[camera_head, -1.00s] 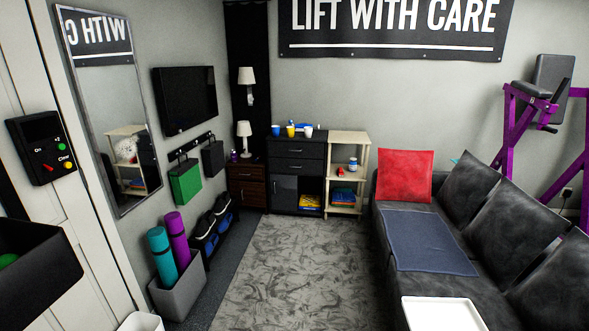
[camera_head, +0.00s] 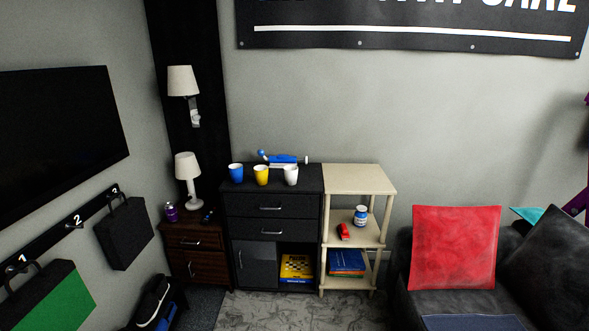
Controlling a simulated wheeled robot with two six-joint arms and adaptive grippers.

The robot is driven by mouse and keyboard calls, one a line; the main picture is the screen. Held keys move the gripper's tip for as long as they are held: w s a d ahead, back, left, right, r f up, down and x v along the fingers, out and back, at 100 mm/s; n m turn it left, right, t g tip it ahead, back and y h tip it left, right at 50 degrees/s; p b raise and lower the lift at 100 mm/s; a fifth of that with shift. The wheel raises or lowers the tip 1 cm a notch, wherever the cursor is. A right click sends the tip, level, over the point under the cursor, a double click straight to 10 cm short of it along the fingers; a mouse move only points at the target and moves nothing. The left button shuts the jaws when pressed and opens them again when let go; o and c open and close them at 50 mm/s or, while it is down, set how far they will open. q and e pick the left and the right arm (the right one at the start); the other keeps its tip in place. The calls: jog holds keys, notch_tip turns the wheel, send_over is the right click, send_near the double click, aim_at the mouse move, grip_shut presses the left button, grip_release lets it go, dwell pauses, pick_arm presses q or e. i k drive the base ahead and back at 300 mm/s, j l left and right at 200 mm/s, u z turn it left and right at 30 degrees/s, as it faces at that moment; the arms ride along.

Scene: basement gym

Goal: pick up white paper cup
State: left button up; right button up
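The white paper cup (camera_head: 291,175) stands upright on top of the black cabinet (camera_head: 272,209) against the far wall. It is the rightmost in a row of three cups. A yellow cup (camera_head: 261,175) stands to its left and a blue cup (camera_head: 236,173) further left. A blue and white object (camera_head: 284,160) lies behind the cups. Neither of my grippers is in view.
A pale wooden shelf (camera_head: 360,179) stands right of the cabinet, holding a small jar (camera_head: 361,215) and a red item (camera_head: 344,231). A brown cabinet (camera_head: 192,245) with a lamp (camera_head: 188,178) is on the left. A sofa with a red cushion (camera_head: 454,247) is on the right. Patterned carpet (camera_head: 296,311) lies in front.

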aim_at(291, 172)
jog(key=i+j+z, duration=0.2)
jog(key=i, duration=0.4)
jog(key=i+j+z, duration=0.2)
jog(key=i+j, duration=0.15)
jog(key=i, duration=0.25)
jog(key=i+j+z, duration=0.2)
jog(key=i+j, duration=0.2)
jog(key=i, duration=0.15)
